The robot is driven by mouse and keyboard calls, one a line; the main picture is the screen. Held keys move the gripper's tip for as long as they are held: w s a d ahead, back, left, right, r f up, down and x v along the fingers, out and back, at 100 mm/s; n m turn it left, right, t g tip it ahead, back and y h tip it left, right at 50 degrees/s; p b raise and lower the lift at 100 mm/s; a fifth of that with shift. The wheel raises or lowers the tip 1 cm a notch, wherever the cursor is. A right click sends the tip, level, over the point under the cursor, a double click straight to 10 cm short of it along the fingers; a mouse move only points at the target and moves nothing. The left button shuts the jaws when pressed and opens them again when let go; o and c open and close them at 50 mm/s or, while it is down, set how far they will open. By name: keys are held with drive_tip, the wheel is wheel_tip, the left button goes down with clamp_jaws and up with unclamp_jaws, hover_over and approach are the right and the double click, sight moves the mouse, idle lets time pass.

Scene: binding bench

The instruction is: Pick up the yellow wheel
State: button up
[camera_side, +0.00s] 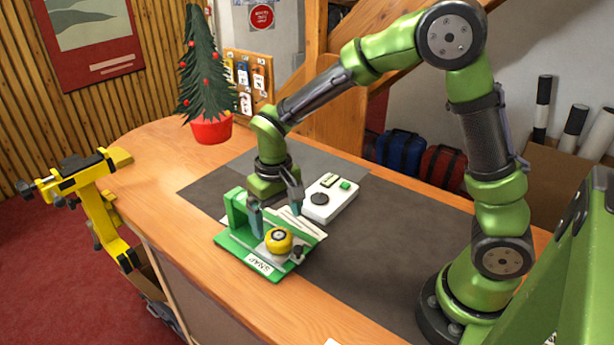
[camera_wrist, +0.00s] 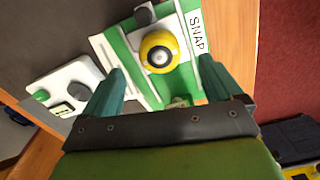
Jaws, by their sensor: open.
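The yellow wheel (camera_side: 278,240) has a grey and black hub and sits on a green fixture (camera_side: 229,243) labelled SNAP. In the wrist view the wheel (camera_wrist: 159,51) lies ahead of the fingertips, toward the top centre. My gripper (camera_side: 276,222) is open and empty. It hangs above the fixture, with its fingers apart and pointing down. In the wrist view its two teal fingers (camera_wrist: 162,72) reach to either side, with the wheel seen between and just beyond them. I cannot tell the exact height gap between fingertips and wheel.
A white device (camera_side: 330,198) with a dark knob and green button stands behind the fixture. The fixture has an upright green block (camera_side: 238,208) and a small dark knob (camera_side: 298,250). A yellow clamp (camera_side: 95,190) is at the bench's left edge. The dark mat (camera_side: 380,250) is clear to the right.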

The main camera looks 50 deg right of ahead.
sight(278, 235)
wheel_tip(278, 235, down, 6)
drive_tip(key=shift+r, duration=0.15)
idle(0.3)
drive_tip(key=shift+w, duration=0.1)
drive_tip(key=c, duration=1.2)
